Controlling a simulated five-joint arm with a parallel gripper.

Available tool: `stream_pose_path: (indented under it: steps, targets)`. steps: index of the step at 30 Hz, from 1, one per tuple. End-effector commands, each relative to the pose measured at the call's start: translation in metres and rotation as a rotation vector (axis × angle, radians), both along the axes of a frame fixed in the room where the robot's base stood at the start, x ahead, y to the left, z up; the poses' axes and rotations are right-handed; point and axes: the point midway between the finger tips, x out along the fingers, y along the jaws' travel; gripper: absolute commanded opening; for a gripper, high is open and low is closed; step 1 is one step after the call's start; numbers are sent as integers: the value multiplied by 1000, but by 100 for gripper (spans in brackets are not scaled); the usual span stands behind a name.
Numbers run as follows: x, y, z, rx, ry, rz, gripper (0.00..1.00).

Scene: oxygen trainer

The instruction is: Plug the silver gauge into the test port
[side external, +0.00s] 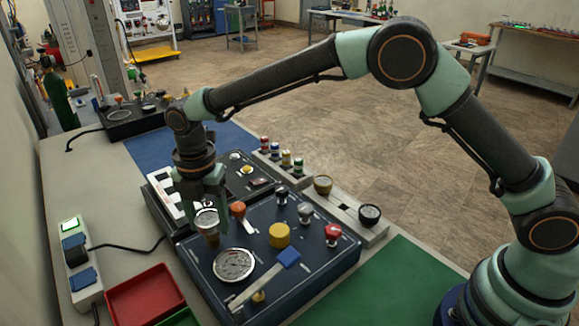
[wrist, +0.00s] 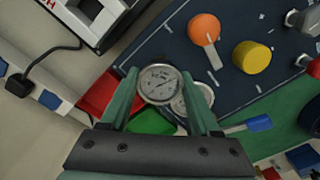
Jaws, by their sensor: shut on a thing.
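The silver gauge (side external: 207,218) with a white dial is held upright between the fingers of my gripper (side external: 206,203), over the left part of the dark blue panel (side external: 310,262). In the wrist view the gauge (wrist: 160,84) sits between the two green fingers of my gripper (wrist: 160,77). A brass stem (side external: 213,240) shows below the gauge; I cannot tell whether its lower end touches the panel. I cannot make out the test port. A larger silver dial (side external: 233,265) is fixed on the panel close by; the held gauge partly covers it in the wrist view.
An orange knob (side external: 238,209), a yellow knob (side external: 279,235) and a blue-handled lever (side external: 288,257) stand up from the panel near my gripper. A red tray (side external: 145,294) and a power strip (side external: 76,262) lie left. The green mat (side external: 405,283) at right is clear.

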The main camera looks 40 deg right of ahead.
Motion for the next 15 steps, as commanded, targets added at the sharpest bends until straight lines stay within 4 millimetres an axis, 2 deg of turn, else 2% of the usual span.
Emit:
stream_pose_path:
  steps: [14, 15]
  targets:
    - [0, 0, -9, 0, 0, 0, 0]
    - [0, 0, -10, 0, 0, 0, 67]
